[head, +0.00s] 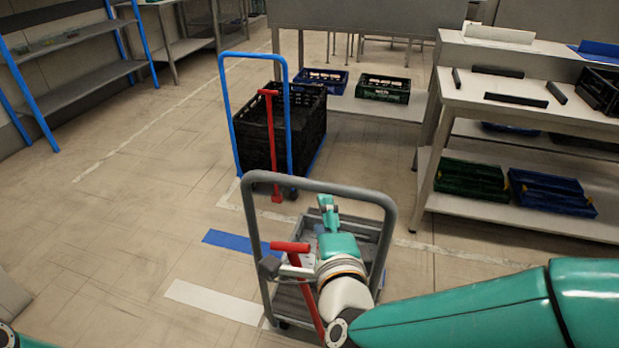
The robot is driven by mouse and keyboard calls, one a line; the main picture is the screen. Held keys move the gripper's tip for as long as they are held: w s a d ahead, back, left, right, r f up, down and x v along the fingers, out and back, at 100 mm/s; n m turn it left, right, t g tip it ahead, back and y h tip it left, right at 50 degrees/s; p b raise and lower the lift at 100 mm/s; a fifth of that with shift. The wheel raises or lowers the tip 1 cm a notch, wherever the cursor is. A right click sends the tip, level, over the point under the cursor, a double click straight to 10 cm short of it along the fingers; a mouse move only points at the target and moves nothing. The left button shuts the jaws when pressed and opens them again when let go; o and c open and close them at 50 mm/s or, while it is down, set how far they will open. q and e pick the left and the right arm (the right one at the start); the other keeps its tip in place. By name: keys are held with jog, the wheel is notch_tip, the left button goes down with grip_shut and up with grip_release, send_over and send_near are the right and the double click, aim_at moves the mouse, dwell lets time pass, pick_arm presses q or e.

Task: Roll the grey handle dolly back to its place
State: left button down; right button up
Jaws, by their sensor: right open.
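The grey handle dolly (391,230) stands on the floor at the lower middle of the head view, its grey tube handle upright on the near side. A red T-shaped lever (290,247) rises at the handle's left. My right arm comes in from the right and covers part of the handle frame and deck. My right gripper (328,208) is small in view over the dolly's far part, open, with nothing seen in it. Whether it touches the dolly, I cannot tell. My left gripper is out of the picture.
A blue-handled dolly (224,95) with black crates (255,135) stands just beyond. Blue tape (232,242) and white tape (213,301) mark the floor left of the grey dolly. A workbench (450,95) with crates stands at the right. The left floor is clear.

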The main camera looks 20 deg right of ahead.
aim_at(317, 191)
jog(key=p+x, duration=0.3)
jog(key=x, duration=0.8)
jog(key=shift+w+d+f+p, duration=0.1)
jog(key=shift+w+f+p, duration=0.1)
jog(key=shift+p, duration=0.15)
grip_shut()
